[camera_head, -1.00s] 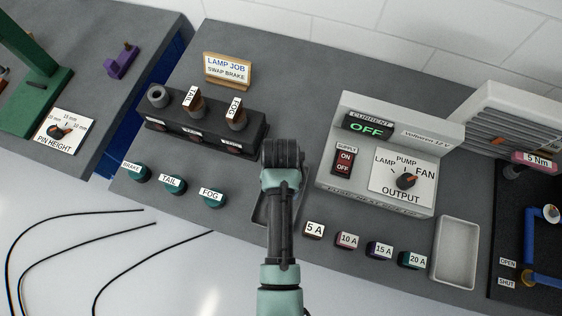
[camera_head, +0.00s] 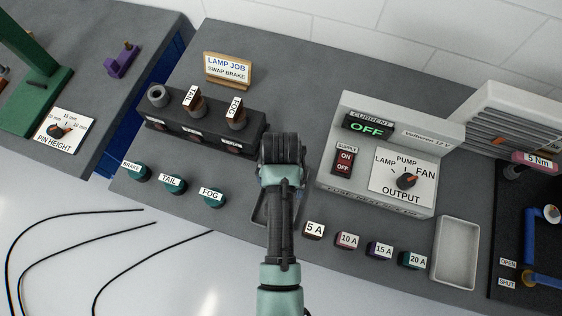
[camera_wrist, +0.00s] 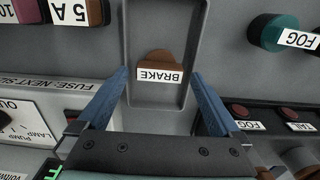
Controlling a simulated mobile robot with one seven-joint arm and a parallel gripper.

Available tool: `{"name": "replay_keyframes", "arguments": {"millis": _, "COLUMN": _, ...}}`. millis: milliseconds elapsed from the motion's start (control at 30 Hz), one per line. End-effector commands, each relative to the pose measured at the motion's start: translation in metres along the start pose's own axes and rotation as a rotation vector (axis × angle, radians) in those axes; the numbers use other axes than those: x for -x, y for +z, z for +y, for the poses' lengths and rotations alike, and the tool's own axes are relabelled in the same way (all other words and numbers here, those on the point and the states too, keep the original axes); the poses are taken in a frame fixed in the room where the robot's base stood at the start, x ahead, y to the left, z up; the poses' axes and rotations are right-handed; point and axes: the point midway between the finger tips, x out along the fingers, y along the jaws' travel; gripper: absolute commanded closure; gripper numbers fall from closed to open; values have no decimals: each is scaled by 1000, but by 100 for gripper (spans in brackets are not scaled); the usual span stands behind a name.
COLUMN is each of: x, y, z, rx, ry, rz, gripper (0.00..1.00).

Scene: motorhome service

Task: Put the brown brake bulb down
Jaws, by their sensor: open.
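The brown brake bulb (camera_wrist: 158,62), with its white BRAKE label, lies in a shallow grey tray (camera_wrist: 150,22) in the wrist view. My gripper (camera_wrist: 158,78) is open, with one blue finger on each side of the bulb's near end and clear gaps between. In the head view the tray (camera_head: 258,210) shows only in part beside my arm. The bulb and my fingertips are hidden there under my wrist.
A dark lamp holder (camera_head: 205,128) left of my arm carries the TAIL and FOG bulbs; its BRAKE socket (camera_head: 157,95) is empty. Green labelled bulbs (camera_head: 172,184) stand in front. Fuses (camera_head: 347,240) and a power supply (camera_head: 385,150) reading OFF are on the right.

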Motion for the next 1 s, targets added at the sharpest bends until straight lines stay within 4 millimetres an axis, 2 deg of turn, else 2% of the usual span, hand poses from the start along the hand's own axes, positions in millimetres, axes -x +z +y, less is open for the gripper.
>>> {"name": "replay_keyframes", "arguments": {"millis": 200, "x": 48, "y": -1, "z": 0, "rx": -1, "ry": -2, "rz": 6, "gripper": 0}}
{"name": "replay_keyframes", "arguments": {"millis": 400, "x": 85, "y": -1, "z": 0, "rx": 0, "ry": -1, "rz": 3, "gripper": 0}}
{"name": "replay_keyframes", "arguments": {"millis": 533, "x": 96, "y": 0, "z": 0, "rx": 0, "ry": -1, "rz": 1, "gripper": 0}}
{"name": "replay_keyframes", "arguments": {"millis": 733, "x": 102, "y": -4, "z": -1, "rx": 2, "ry": -6, "rz": 17, "gripper": 0}}
{"name": "replay_keyframes", "arguments": {"millis": 767, "x": 105, "y": -9, "z": -3, "rx": 4, "ry": -13, "rz": 37, "gripper": 0}}
{"name": "replay_keyframes", "arguments": {"millis": 867, "x": 131, "y": -42, "z": -15, "rx": 21, "ry": -61, "rz": 186, "gripper": 0}}
{"name": "replay_keyframes", "arguments": {"millis": 967, "x": 189, "y": -96, "z": -33, "rx": 53, "ry": -140, "rz": 457, "gripper": 0}}
{"name": "replay_keyframes", "arguments": {"millis": 1000, "x": 222, "y": -117, "z": -40, "rx": 66, "ry": -172, "rz": 587, "gripper": 0}}
